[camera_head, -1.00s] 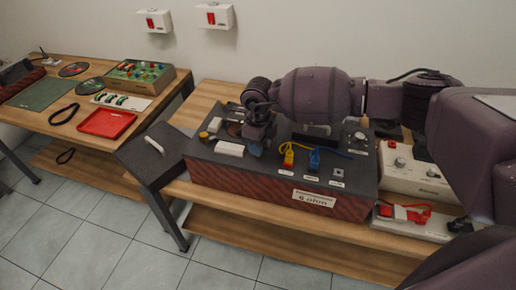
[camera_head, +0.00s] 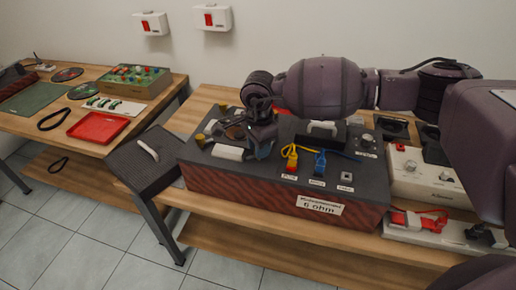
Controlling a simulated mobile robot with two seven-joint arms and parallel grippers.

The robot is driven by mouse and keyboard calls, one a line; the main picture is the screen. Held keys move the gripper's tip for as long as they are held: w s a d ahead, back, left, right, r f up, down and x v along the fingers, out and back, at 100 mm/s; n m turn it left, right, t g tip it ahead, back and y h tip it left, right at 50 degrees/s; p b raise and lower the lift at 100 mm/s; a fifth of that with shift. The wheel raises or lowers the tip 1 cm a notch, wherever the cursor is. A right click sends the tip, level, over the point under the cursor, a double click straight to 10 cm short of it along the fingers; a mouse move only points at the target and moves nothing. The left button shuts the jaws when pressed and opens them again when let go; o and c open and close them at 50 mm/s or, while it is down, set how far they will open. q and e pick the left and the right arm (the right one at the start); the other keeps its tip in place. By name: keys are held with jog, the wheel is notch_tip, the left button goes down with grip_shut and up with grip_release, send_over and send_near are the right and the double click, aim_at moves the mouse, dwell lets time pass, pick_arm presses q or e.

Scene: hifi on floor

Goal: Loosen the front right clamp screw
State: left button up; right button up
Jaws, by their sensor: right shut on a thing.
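A dark box (camera_head: 245,178) with a red-brown patterned front and a "6 ohm" label stands on the wooden bench. My right gripper (camera_head: 262,150) points down at the left part of its top, between a white block (camera_head: 227,153) and the yellow plug (camera_head: 291,157). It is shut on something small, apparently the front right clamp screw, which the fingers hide. My left gripper is not in view.
A blue plug (camera_head: 320,162) and a white handle (camera_head: 322,129) are on the box right of the gripper. A white instrument (camera_head: 422,178) stands at the right. A dark side stand (camera_head: 135,172) and a second table with a red tray (camera_head: 98,126) are at the left.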

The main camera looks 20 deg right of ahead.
jog(key=n+b, duration=0.1)
jog(key=n, duration=0.1)
jog(key=shift+f+n, duration=0.1)
jog(key=shift+n, duration=0.2)
jog(key=shift+n+b, duration=0.4)
jog(key=shift+n, duration=0.4)
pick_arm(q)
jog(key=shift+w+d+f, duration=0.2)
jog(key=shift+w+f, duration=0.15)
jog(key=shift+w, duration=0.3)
pick_arm(e)
jog(key=shift+n, duration=0.4)
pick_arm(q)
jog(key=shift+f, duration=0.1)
pick_arm(e)
jog(key=shift+r, duration=0.2)
jog(key=o, duration=0.9)
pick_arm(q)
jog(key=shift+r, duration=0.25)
pick_arm(e)
jog(key=shift+r, duration=5.35)
